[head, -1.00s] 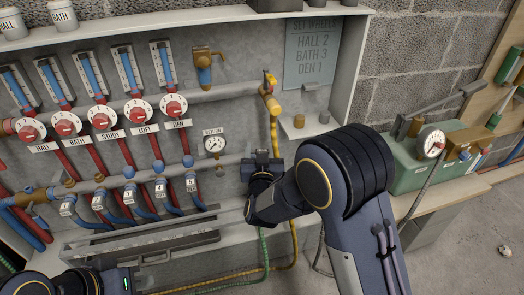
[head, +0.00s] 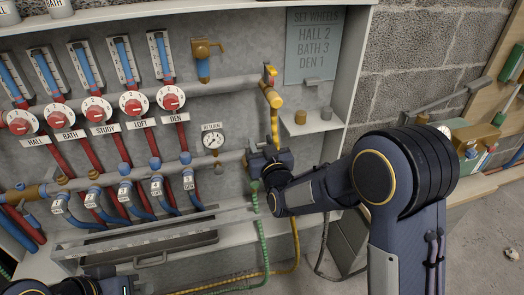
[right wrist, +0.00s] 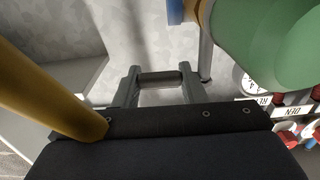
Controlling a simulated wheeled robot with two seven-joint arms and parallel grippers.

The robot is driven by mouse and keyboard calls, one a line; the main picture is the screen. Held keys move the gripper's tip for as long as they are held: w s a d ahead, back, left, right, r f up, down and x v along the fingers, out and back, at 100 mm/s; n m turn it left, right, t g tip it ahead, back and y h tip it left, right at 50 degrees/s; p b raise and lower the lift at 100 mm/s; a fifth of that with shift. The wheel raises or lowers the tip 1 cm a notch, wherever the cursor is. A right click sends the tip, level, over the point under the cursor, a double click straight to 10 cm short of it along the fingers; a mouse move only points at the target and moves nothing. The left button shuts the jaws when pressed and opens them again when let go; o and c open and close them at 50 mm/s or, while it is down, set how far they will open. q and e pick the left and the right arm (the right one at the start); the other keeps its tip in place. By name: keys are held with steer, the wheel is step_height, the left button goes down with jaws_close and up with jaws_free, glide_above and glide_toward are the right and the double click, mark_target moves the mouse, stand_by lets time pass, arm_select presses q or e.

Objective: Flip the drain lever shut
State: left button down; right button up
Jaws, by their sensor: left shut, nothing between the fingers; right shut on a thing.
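My right gripper (head: 257,163) is at the right end of the lower grey pipe (head: 110,182), just right of the return gauge (head: 212,138). A green hose (head: 262,235) hangs below it; the hose also shows large in the right wrist view (right wrist: 270,40). My left gripper (head: 130,284) is shut and empty at the bottom left edge, partly cut off.
A yellow valve (head: 271,95) with a yellow hose (head: 296,245) sits above my right gripper. Several red dials (head: 170,98) and flow tubes line the panel at left. Open floor lies at lower right.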

steer(key=o, duration=1)
steer(key=p+v, duration=0.1)
steer(key=v, duration=0.6)
steer(key=shift+s, duration=0.4)
steer(key=shift+d, duration=0.1)
